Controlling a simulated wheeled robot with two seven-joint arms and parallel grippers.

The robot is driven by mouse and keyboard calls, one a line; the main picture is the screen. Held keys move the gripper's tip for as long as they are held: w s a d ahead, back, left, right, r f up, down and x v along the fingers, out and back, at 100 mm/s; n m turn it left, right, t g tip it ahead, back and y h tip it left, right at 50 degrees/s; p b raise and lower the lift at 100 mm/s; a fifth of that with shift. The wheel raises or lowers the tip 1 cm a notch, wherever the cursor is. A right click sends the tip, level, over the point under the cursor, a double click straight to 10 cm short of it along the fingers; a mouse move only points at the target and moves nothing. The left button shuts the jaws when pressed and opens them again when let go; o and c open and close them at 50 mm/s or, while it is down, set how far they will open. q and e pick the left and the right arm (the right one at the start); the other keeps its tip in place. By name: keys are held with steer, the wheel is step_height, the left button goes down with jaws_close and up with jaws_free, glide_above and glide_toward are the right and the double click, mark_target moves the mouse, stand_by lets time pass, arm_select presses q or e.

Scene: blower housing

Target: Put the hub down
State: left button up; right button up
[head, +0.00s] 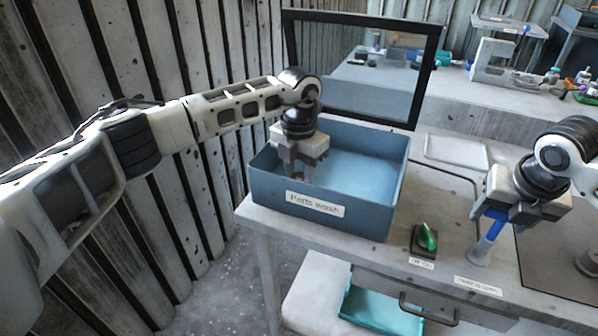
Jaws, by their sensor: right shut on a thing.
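My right gripper (507,215) is shut on a blue piece with a pale, flared lower end (487,243), held upright at the right of the bench. The lower end is at or just above the bench top; I cannot tell whether it touches. No other thing is clearly a hub, and I cannot tell for sure that this piece is it. My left gripper (298,172) points down inside the blue bin (312,208) labelled "Parts wash". Its fingers look apart, with nothing clearly seen between them.
A green knob on a dark block (425,238) stands between the bin and my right gripper. A black-framed panel (362,65) rises behind the bin. A pale tray (457,152) lies behind. A round metal part (588,262) sits at the right edge. A drawer handle (428,310) sticks out below.

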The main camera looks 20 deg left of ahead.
mark_target(299, 179)
arm_select(q)
steer(key=o, duration=1)
steer(key=shift+f, duration=0.1)
steer(key=shift+o, duration=0.2)
step_height(299, 179, up, 12)
steer(key=shift+r, duration=0.2)
